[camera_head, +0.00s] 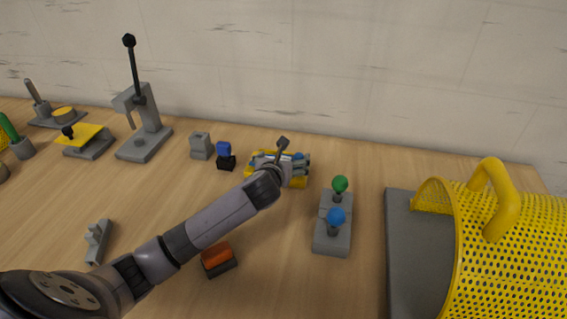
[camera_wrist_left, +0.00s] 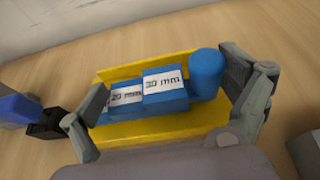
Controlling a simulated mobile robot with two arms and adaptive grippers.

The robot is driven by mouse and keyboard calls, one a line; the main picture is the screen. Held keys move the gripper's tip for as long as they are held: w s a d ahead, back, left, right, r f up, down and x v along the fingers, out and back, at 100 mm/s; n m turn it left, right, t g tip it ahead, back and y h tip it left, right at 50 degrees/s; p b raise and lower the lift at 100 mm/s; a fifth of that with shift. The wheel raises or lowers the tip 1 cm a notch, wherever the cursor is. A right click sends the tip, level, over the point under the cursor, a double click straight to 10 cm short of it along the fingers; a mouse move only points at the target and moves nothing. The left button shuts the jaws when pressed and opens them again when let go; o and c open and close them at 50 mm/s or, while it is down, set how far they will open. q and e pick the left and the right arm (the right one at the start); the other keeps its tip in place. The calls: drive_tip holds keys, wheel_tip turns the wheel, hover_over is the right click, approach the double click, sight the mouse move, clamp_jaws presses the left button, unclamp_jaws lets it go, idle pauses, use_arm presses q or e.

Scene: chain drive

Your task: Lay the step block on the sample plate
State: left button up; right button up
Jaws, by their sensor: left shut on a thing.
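The step block (camera_wrist_left: 165,85) appears as blue steps labelled 20 mm and 30 mm, with a blue cylinder at its right, in a yellow angled holder (camera_wrist_left: 165,130). My left gripper (camera_wrist_left: 170,105) is shut across it, one finger at each end. In the head view my left gripper (camera_head: 281,165) covers most of it, with yellow edges showing low at the table. I cannot tell whether it touches the table. A yellow plate on a grey base (camera_head: 88,138) at the back left may be the sample plate. My right gripper is not in view.
A lever press (camera_head: 143,120) stands at the back left. A grey block (camera_head: 201,146) and a blue-black piece (camera_head: 225,156) sit left of the gripper. A joystick box (camera_head: 333,236) and yellow mesh guard (camera_head: 520,240) are at right. A grey stepped piece (camera_head: 97,242) lies front left.

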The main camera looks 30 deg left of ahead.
use_arm(q)
drive_tip(key=shift+f, duration=0.5)
drive_tip(key=shift+f, duration=0.1)
drive_tip(key=o, duration=1.1)
drive_tip(key=shift+c, duration=0.2)
drive_tip(key=shift+s, duration=0.1)
drive_tip(key=p+v, duration=0.1)
drive_tip(key=v, duration=1.1)
drive_tip(key=shift+d, duration=0.1)
